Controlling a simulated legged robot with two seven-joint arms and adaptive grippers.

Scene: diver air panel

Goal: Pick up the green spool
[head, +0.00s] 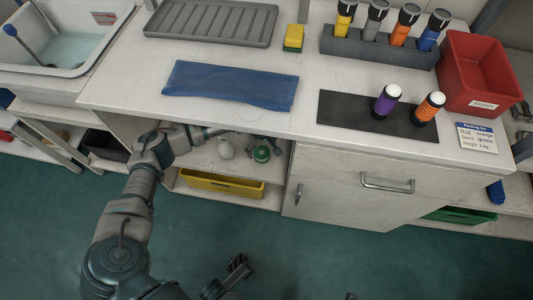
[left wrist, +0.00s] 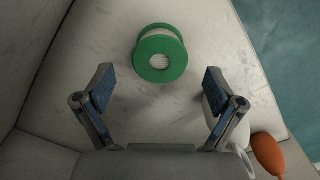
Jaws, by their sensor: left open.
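The green spool (head: 262,154) stands on the shelf inside the open cabinet bay under the bench. In the left wrist view the spool (left wrist: 160,56), with green flanges and a pale core, lies just ahead of the fingertips, centred between them. My left gripper (left wrist: 158,76) is open and empty, with one finger on each side of the view and clear of the spool. In the head view the left arm reaches into the bay, and its gripper is partly hidden by the bench edge. A dark part at the bottom (head: 238,268) seems to be my right gripper; its jaws are unclear.
A white vessel (left wrist: 228,122) stands close beside the right finger in the left wrist view, with an orange bulb (left wrist: 267,154) near it. A yellow bin (head: 222,185) sits below the shelf. The bench top (head: 320,75) overhangs the bay; a closed cabinet door (head: 350,185) is to the right.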

